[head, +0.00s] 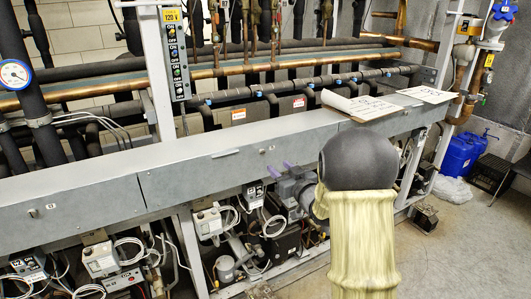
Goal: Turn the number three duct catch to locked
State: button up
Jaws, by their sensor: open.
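A long grey duct (185,172) runs across the rack, with a seam in its front face left of centre. A small catch-like fitting (267,149) sits on the duct face near the middle, and a similar one (34,213) at the far left. Their numbers and turn positions are too small to read, so I cannot tell which is number three. My gripper (295,167), grey with two purple fingertips, is open with nothing seen between the tips.
A pale slot (225,153) marks the duct face. Paper sheets (358,106) lie on the duct top. Compressors, boxes and looped cables (125,245) fill the space beneath. A blue jerrycan (460,155) and black crate (492,173) stand at right. Floor (450,255) is clear at lower right.

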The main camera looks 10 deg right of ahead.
aim_at(263, 152)
jog(key=p+x, duration=0.2)
jog(key=x, duration=0.8)
jog(key=shift+s, duration=0.1)
grip_shut()
